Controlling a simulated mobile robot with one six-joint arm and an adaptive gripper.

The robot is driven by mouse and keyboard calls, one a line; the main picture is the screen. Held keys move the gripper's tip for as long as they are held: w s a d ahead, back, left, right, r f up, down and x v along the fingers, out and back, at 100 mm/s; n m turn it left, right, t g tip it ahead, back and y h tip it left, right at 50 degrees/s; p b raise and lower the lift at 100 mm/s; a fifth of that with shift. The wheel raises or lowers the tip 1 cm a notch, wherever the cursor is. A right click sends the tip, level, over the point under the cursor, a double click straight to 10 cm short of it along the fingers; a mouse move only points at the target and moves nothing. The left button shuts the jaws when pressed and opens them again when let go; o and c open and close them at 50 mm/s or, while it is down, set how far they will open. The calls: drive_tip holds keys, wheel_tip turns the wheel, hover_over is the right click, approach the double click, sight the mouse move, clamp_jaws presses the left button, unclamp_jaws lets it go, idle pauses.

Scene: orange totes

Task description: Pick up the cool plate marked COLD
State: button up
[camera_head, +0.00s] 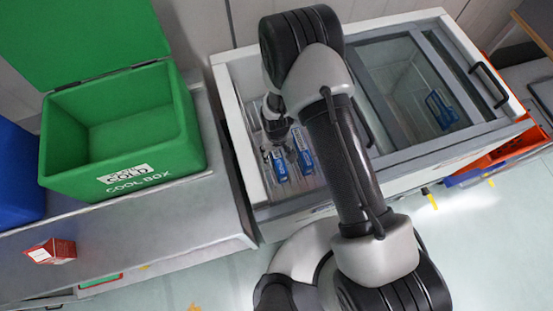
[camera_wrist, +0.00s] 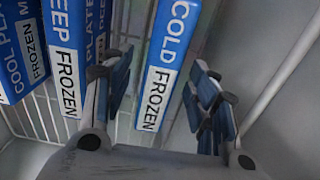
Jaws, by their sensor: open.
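In the wrist view a blue plate (camera_wrist: 168,65) stands between my open fingers; it reads COLD in white letters, with FROZEN on a white label below. My gripper (camera_wrist: 160,82) has one finger on each side of it; I cannot tell whether either touches. To its left is a blue plate marked DEEP and FROZEN (camera_wrist: 66,55), and at the far left one marked COOL PLATE (camera_wrist: 20,45). In the head view my gripper (camera_head: 275,122) reaches down into the white chest freezer (camera_head: 234,135), by blue plates (camera_head: 278,166) (camera_head: 304,152); I cannot match each to the wrist view.
A wire rack (camera_wrist: 30,115) lies around the plates, and the pale freezer wall (camera_wrist: 285,110) is close on the right. A sliding glass lid (camera_head: 395,90) covers the freezer's right side. An open green cool box (camera_head: 125,150) and a red box (camera_head: 52,250) stand on the grey counter (camera_head: 150,225).

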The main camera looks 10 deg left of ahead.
wheel_tip(320, 180, down, 5)
drive_tip(key=shift+r+b, duration=0.1)
drive_tip(key=shift+b, duration=0.75)
drive_tip(key=shift+r, duration=0.1)
drive_tip(key=shift+c, duration=0.5)
clamp_jaws()
drive_tip(key=shift+a, duration=0.1)
